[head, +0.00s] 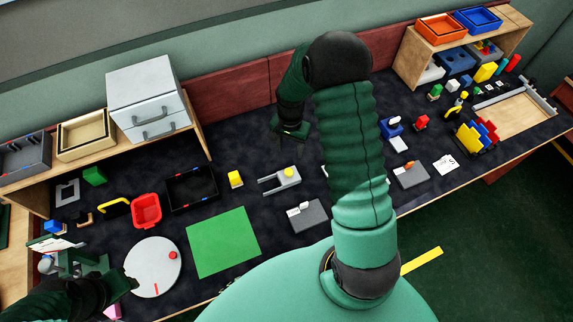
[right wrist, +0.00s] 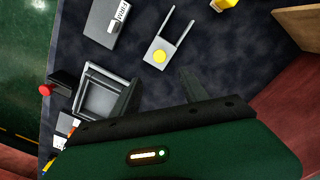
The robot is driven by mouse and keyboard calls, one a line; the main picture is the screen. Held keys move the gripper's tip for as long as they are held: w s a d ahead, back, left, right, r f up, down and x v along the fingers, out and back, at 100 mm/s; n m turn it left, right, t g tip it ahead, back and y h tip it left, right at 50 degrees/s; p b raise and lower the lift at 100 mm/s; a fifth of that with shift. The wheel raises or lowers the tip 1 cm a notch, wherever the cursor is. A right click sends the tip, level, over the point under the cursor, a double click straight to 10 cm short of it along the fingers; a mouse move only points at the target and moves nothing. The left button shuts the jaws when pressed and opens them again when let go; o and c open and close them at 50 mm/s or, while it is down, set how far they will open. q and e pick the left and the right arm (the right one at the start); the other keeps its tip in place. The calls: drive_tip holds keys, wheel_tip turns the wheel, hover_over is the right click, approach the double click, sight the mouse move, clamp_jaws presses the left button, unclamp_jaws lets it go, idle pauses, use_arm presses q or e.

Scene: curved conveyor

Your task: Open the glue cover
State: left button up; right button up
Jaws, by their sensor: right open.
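No part in view can be surely told as the glue cover. A grey two-pronged piece with a round yellow knob (head: 283,178) lies mid-table; it also shows in the right wrist view (right wrist: 161,56). A grey block with a white lettered label (head: 307,216) lies in front of it. My right gripper (head: 289,130) is above the table, behind the pronged piece; in the right wrist view its fingers (right wrist: 162,88) are apart and empty. A grey square frame (right wrist: 102,98) shows beside one finger there. My left gripper (head: 82,262) is at the lower left; its jaws are unclear.
A green mat (head: 222,242), a white round disc (head: 153,266), a black tray (head: 192,187) and a red bin (head: 146,210) are on the left. A drawer unit (head: 149,98) stands behind. Several small parts lie right of my right arm, which hides the table's middle.

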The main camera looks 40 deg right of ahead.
drive_tip(key=p, duration=0.1)
hover_over(289, 171)
drive_tip(key=f, duration=0.8)
drive_tip(key=shift+s+a+f, duration=0.1)
drive_tip(key=shift+a+f, duration=0.25)
drive_tip(key=f, duration=0.4)
drive_tip(key=shift+d+f+p, duration=0.3)
drive_tip(key=shift+d, duration=0.05)
drive_tip(key=shift+d+f, duration=0.15)
drive_tip(key=shift+f, duration=0.2)
use_arm(q)
drive_tip(key=shift+v, duration=0.9)
drive_tip(key=shift+w+a, duration=0.15)
drive_tip(key=shift+w, duration=0.1)
use_arm(e)
drive_tip(key=shift+r, duration=0.1)
drive_tip(key=shift+a, duration=0.3)
drive_tip(key=c, duration=1)
use_arm(q)
drive_tip(key=shift+s+a, duration=0.1)
use_arm(e)
drive_tip(key=shift+d, duration=0.15)
clamp_jaws()
drive_tip(key=shift+r, duration=0.1)
